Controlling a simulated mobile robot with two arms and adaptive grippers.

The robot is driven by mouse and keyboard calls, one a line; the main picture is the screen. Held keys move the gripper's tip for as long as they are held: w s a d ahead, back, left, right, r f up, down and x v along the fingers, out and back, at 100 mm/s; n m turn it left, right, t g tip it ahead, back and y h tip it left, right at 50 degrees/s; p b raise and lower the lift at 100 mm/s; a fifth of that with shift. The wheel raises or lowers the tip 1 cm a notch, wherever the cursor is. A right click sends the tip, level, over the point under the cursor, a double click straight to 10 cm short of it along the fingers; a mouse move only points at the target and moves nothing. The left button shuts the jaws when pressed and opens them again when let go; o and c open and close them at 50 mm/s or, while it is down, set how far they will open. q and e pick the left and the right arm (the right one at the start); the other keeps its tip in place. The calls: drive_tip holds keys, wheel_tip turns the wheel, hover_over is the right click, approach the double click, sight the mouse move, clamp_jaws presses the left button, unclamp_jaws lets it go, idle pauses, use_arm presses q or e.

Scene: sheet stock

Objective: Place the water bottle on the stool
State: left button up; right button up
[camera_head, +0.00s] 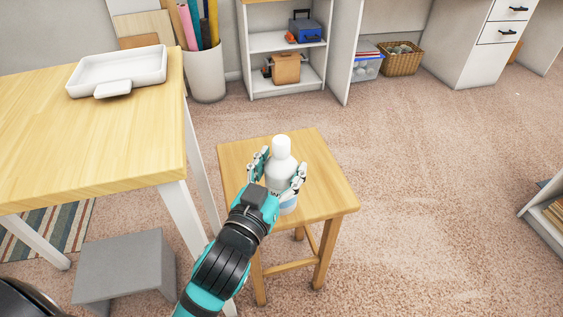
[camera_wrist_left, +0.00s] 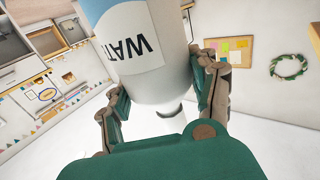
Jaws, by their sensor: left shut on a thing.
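The water bottle (camera_head: 283,172) is white with a rounded cap and a light blue band low down. It appears upright over the wooden stool (camera_head: 325,182) in the head view. My left gripper (camera_head: 278,176) is shut on the bottle, with a finger on each side of it. In the left wrist view the bottle (camera_wrist_left: 150,60) shows its label upside down between the fingers (camera_wrist_left: 158,95). The gripper hides part of the bottle's lower side, and I cannot tell whether its base touches the stool seat. My right gripper is not in view.
A wooden table (camera_head: 110,130) with a white tray (camera_head: 118,72) stands at the left. A grey step stool (camera_head: 125,265) is below it. A shelf (camera_head: 285,45) and a wicker basket (camera_head: 402,60) are at the back. The carpet right of the stool is clear.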

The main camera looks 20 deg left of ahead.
use_arm(q)
drive_tip(key=w+a+f+b, duration=0.1)
drive_tip(key=w+a+f, duration=0.1)
drive_tip(key=w, duration=0.5)
drive_tip(key=w+a+f+b, duration=0.2)
drive_tip(key=w, duration=0.4)
drive_tip(key=shift+w+a+f, duration=0.2)
drive_tip(key=shift+w+f, duration=0.1)
drive_tip(key=shift+w, duration=0.1)
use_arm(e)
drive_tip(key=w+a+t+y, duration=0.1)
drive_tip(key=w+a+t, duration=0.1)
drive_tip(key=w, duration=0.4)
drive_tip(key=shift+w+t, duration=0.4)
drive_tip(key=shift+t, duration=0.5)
use_arm(q)
drive_tip(key=shift+f, duration=0.1)
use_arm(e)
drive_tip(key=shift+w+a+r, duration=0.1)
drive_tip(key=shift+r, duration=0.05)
use_arm(q)
drive_tip(key=o, duration=1.5)
drive_tip(key=shift+f, duration=0.1)
